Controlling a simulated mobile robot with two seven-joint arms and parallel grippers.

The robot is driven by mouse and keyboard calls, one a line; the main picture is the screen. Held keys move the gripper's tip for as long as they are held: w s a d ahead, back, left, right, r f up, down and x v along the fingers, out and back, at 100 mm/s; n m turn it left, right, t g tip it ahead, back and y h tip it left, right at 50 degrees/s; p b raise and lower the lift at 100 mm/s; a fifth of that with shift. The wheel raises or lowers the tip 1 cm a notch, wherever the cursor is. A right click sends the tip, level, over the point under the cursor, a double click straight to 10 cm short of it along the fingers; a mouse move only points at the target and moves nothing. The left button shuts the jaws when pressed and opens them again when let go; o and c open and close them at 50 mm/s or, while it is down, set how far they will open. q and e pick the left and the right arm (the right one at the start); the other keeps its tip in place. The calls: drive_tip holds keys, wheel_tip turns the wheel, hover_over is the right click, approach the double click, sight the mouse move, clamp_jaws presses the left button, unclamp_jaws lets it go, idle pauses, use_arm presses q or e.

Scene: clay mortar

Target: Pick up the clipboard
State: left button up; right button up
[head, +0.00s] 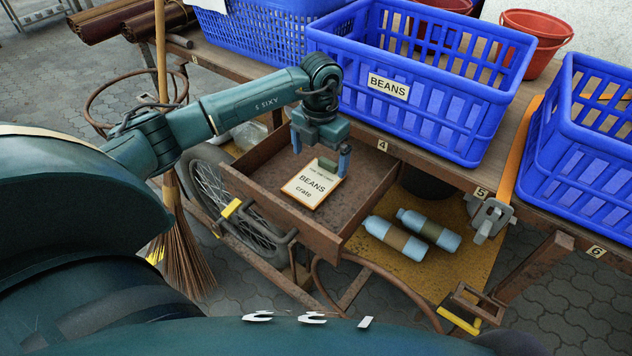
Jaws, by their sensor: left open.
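The clipboard (308,189) is a small board with a pale sheet reading "BEANS crate" and a dark green clip at its top edge. It lies in the open brown drawer (257,217) below the table. My left gripper (320,160) is open above the drawer, pointing down, with its blue-tipped fingers on either side of the clip end. I cannot tell whether the fingers touch the clipboard. My right gripper is not in view.
A blue crate labelled BEANS (400,125) stands on the table (365,128) behind my gripper. Another blue crate (583,150) is at right. Two bottles (396,238) lie on the lower shelf. A broom (180,245) and wheel (222,195) are left of the drawer.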

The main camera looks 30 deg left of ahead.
sight(316, 180)
use_arm(q)
drive_tip(key=f, duration=0.3)
drive_tip(key=s+f+b, duration=0.1)
drive_tip(key=f, duration=0.1)
drive_tip(key=shift+a+f, duration=0.2)
drive_tip(key=shift+f, duration=0.1)
drive_tip(key=shift+c, duration=0.2)
drive_tip(key=c, duration=0.8)
drive_tip(key=shift+r, duration=0.1)
